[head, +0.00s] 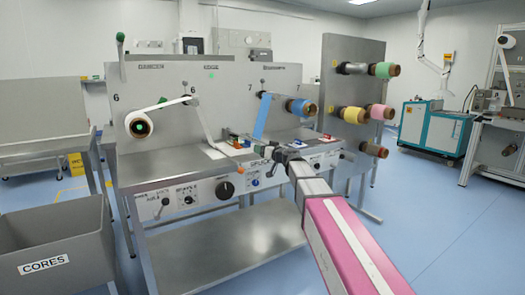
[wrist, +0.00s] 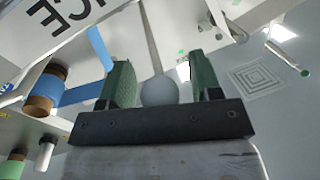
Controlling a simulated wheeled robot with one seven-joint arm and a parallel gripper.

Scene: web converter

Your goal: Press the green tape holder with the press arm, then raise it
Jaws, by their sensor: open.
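My gripper (head: 268,152) is over the front of the steel work table in the head view, small and partly merged with the things behind it. In the wrist view its two green fingers (wrist: 160,66) stand apart. A grey ball (wrist: 160,91) at the end of a thin rod (wrist: 151,40) shows between them, seemingly the knob of the press arm. The fingers do not visibly touch the ball. I cannot single out the green tape holder among the small coloured parts on the table.
The work table (head: 175,165) has a front panel with knobs and a vertical back panel. A blue tape roll (head: 299,107) and a white roll (head: 139,124) hang on it. A rack of rolls (head: 340,110) stands right. A grey cores bin (head: 60,235) stands front left.

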